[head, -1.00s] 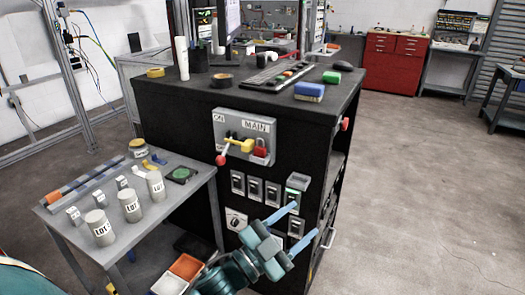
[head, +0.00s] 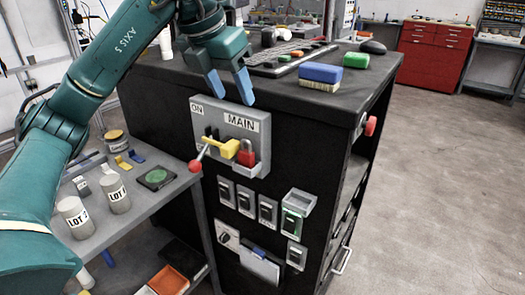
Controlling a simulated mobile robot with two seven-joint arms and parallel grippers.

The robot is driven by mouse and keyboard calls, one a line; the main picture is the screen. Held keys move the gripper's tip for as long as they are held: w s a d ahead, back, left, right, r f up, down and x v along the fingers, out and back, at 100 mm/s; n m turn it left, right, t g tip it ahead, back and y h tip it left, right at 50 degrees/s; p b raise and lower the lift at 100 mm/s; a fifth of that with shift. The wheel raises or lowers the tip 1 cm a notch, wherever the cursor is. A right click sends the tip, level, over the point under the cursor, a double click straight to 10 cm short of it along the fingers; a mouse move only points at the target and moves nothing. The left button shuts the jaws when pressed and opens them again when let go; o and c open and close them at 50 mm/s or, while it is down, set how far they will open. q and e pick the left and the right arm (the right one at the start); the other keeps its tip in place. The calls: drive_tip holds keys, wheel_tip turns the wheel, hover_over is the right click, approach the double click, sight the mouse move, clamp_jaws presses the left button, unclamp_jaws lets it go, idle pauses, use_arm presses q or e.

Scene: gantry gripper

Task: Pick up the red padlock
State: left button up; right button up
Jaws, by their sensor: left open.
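The red padlock (head: 246,153) sits at the right end of the grey MAIN panel (head: 233,122) on the cabinet's dark front. It is just right of a yellow switch lever (head: 222,146) and above a small grey ledge (head: 247,171). My left gripper (head: 231,88) is open and empty, its two blue fingers pointing down. In the picture it is above the padlock, near the cabinet's top front edge, and not touching the padlock. My right gripper is not in view.
A red-knobbed rod (head: 195,166) sticks out beside the lever. Small switch boxes (head: 247,200) line the front below. The cabinet top (head: 345,97) holds a blue-topped brush (head: 321,76) and a keyboard. A side table (head: 160,203) with LOT cylinders stands left. Floor at right is clear.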

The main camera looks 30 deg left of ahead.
use_arm(q)
drive_tip(key=a, duration=0.1)
drive_tip(key=b, duration=0.1)
hover_over(246, 140)
drive_tip(key=s, duration=0.2)
wheel_tip(246, 140, down, 7)
drive_tip(key=shift+y, duration=0.3)
drive_tip(key=shift+x, duration=2.5)
drive_tip(key=shift+s+a, duration=0.2)
drive_tip(key=shift+c, duration=0.4)
clamp_jaws()
